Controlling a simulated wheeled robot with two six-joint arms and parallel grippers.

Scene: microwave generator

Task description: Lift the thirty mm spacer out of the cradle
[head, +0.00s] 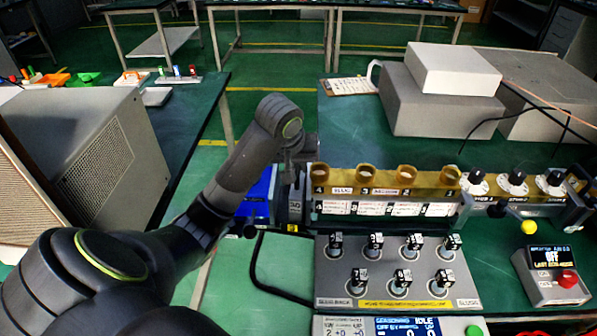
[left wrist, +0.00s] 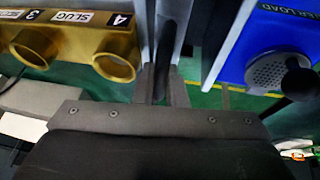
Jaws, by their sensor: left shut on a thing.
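The thirty mm spacer (head: 295,211) is a grey block marked 30, in the cradle between the blue box and the tan tube rack in the head view. My left gripper (head: 297,178) reaches down over it from above and is shut on it. In the left wrist view the two fingertips (left wrist: 163,90) close around a narrow dark piece, which seems to be part of the spacer. The cradle's inside is mostly hidden by the gripper and its neighbours, so I cannot tell whether the spacer still touches its seat. My right gripper is not in view.
A tan rack (head: 386,176) with several round openings stands just right of the gripper. A blue box (head: 257,203) is close on the left; its round grille (left wrist: 275,72) shows in the left wrist view. A grey panel (head: 385,270) with several black-topped plugs lies in front.

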